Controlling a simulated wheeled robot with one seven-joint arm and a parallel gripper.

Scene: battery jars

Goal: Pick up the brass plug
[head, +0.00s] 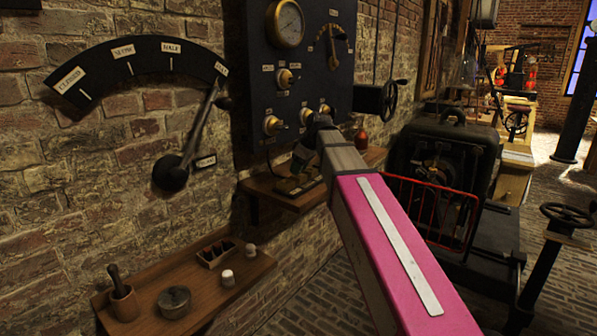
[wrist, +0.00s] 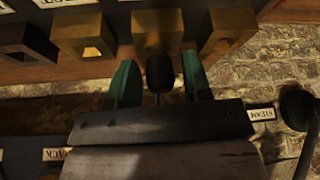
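In the wrist view, my gripper (wrist: 159,80) has two green-tipped fingers standing apart. Between them is a dark rounded knob (wrist: 159,72) on a thin stem, with a visible gap to each finger. It lines up with the middle brass block (wrist: 157,28). The knob may be the brass plug's handle; its lower part is hidden and I cannot tell whether it sits in a block. Other brass blocks, one with a square hole (wrist: 84,37) and one to the right (wrist: 227,32), flank it. In the head view, my arm reaches over brass pieces (head: 298,186) on the wall shelf.
A dark panel (head: 290,90) with gauges and knobs stands behind the shelf (head: 285,200). A lower shelf (head: 200,300) holds a mortar (head: 123,300), a round tin (head: 174,302) and small white-topped pots. A lever (head: 172,173) is on the brick wall. A red railing (head: 430,205) stands to the right.

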